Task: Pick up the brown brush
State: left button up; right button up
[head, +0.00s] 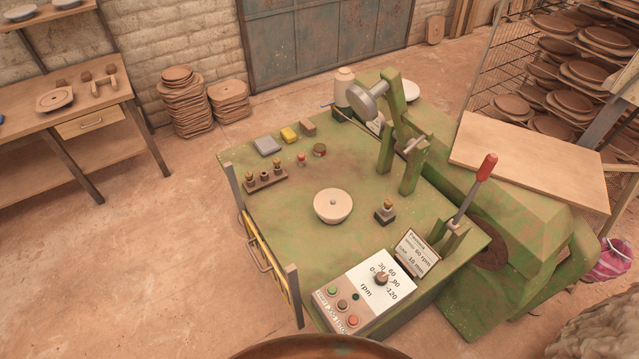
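No gripper of mine shows in the head view. A small brown block (308,128) lies near the back edge of the green machine's top (290,210), just right of a yellow block (289,135). It may be the brown brush, but bristles are too small to make out. Nothing touches it from above. A round brown piece (319,150) and a small red-topped piece (301,159) sit in front of it.
A grey block (267,146), a rack of small plugs (266,178) and a pale bowl-shaped piece (333,206) share the top. An upright green arm (387,135), red-handled lever (486,168) and control panel (367,290) stand to the right and front.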

aim_at(306, 126)
jog(key=k, duration=1)
jog(key=u, duration=1.35)
jog(key=i, duration=3.7)
jog(key=z, duration=0.6)
jog(key=i, duration=1.7)
jog(key=z, duration=0.1)
